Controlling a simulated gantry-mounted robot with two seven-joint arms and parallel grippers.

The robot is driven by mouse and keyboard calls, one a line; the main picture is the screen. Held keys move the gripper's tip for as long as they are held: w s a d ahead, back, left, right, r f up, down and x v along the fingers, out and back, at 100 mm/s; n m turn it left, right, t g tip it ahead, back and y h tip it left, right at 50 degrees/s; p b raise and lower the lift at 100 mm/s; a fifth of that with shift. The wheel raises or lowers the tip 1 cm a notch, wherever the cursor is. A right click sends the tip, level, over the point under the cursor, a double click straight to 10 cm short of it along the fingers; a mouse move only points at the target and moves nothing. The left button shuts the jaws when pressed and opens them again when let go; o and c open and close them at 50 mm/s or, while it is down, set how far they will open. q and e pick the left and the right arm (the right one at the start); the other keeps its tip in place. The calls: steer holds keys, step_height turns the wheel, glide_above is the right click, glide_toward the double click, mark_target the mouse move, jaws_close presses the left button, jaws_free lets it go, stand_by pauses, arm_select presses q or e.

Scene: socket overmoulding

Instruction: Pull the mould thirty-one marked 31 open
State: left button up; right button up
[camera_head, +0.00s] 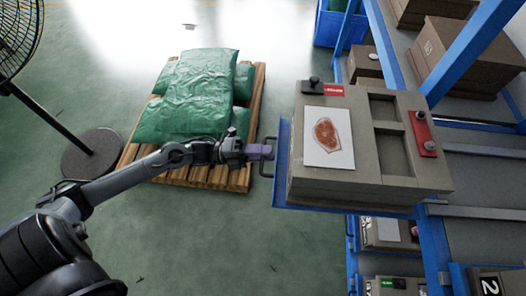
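A large grey-brown mould (400,175) sits on a blue drawer (281,165) that juts out to the left of the blue rack. Its top carries a white card with a reddish picture (327,137), and no number 31 is readable on it. A dark handle (267,171) sticks out from the drawer's left side. My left gripper (265,152), with purple fingers, is at this handle and overlaps it. Whether the fingers are closed around it is too small to tell. My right gripper is not in view.
Green sacks (192,95) lie on a wooden pallet (243,178) behind my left arm. A fan base (92,153) stands at the left. Other moulds (470,55) fill the blue rack (480,45). The floor at lower middle is clear.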

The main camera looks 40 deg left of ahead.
arm_select(q)
steer(key=shift+o, duration=0.3)
steer(key=p+v, duration=0.1)
steer(key=v, duration=0.9)
steer(key=shift+s+a+p, duration=0.2)
steer(key=shift+a+p, duration=0.15)
